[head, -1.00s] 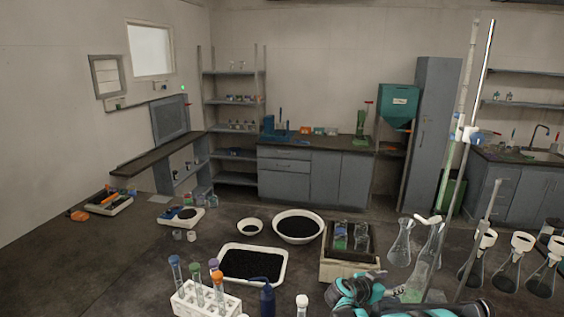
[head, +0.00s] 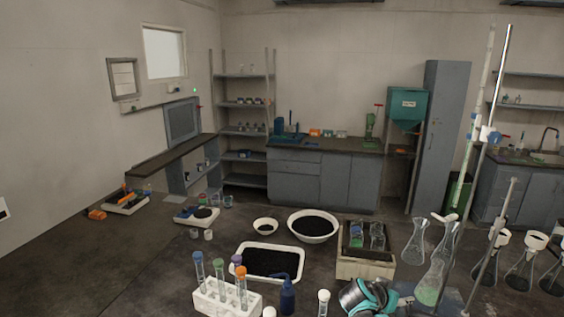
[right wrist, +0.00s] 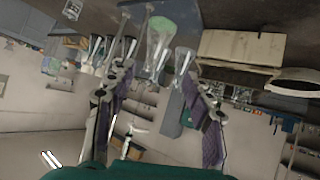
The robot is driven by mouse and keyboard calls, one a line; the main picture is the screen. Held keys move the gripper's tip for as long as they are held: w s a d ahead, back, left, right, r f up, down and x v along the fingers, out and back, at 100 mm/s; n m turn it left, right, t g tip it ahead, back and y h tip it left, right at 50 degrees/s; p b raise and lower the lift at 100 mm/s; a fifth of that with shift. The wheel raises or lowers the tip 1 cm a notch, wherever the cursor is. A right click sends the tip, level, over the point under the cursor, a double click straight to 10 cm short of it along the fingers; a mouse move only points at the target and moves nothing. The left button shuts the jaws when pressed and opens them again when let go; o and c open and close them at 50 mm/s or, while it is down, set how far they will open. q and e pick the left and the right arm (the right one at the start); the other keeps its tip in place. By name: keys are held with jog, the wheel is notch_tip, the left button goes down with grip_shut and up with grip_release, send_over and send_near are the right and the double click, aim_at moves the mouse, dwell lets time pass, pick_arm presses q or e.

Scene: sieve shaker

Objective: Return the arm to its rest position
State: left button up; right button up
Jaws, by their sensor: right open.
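In the right wrist view my right gripper (right wrist: 155,78) is open, with its two fingers apart and nothing between them. That view is upside down, with glass flasks (right wrist: 160,48) and the cream box (right wrist: 240,47) beyond the fingertips. In the head view part of my right arm (head: 378,297), teal and dark grey, shows low at the bottom edge, in front of the cream box; its fingers are not clear there. My left gripper is not in view.
A cream box (head: 362,270) stands behind my right arm, with flasks (head: 430,290) and a tall stand (head: 480,165) to the right. A white tray (head: 241,262) of dark grains and a test-tube rack (head: 227,301) are to the left.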

jog(key=s+a+f+n+y, duration=0.1)
jog(key=s+a+n+y, duration=0.3)
jog(key=s, duration=0.9)
jog(key=s+a+n+y+b, duration=0.1)
jog(key=s+a+n+y, duration=0.3)
jog(key=s+a, duration=0.7)
jog(key=shift+s+f+n+y, duration=0.4)
jog(key=shift+s+n, duration=0.1)
jog(key=shift+s, duration=0.65)
